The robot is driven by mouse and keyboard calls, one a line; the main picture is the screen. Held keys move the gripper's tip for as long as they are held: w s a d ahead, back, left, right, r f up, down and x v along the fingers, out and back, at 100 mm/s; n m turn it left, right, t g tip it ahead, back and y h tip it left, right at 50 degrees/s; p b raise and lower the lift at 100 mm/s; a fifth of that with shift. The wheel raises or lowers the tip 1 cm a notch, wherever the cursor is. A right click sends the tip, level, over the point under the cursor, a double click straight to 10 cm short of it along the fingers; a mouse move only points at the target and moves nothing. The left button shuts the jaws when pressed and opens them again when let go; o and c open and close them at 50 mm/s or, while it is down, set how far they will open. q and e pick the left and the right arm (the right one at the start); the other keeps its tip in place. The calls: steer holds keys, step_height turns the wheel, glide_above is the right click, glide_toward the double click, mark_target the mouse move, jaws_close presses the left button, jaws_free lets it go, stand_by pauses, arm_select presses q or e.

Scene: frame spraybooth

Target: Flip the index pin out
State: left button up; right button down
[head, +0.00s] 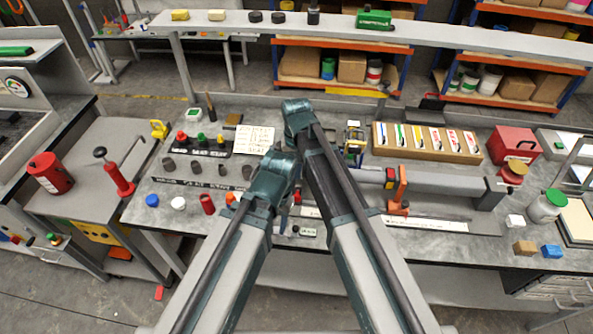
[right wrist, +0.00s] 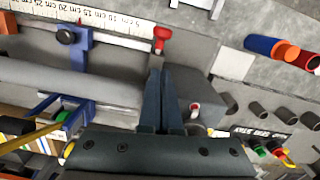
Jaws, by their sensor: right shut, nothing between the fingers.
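In the right wrist view, a red-headed pin (right wrist: 161,36) with a short stem stands out from the near side of the grey fixture, close to the white scale. I take it for the index pin. My right gripper (right wrist: 158,73) is shut and empty, with its fingertips just short of the stem. I cannot tell whether they touch it. The fixture's long grey tube (head: 440,182) lies across the bench in the head view. There my arms cover the left end of the fixture and most of the right gripper. My left gripper's fingers do not show.
An orange clamp (head: 399,190) stands on the tube. A blue clamp (right wrist: 78,42) with a dark knob stands by the white scale (right wrist: 105,20). Several grey cups (right wrist: 260,108) and an orange-and-blue cylinder (right wrist: 272,48) are beside the fixture.

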mark_target(297, 192)
steer(key=s+f+b, duration=0.2)
steer(key=s+f, duration=0.1)
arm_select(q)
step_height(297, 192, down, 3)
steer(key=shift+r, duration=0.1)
arm_select(e)
steer(key=shift+s+a, duration=0.15)
steer(key=shift+s, duration=1.05)
steer(key=shift+w+r, duration=0.1)
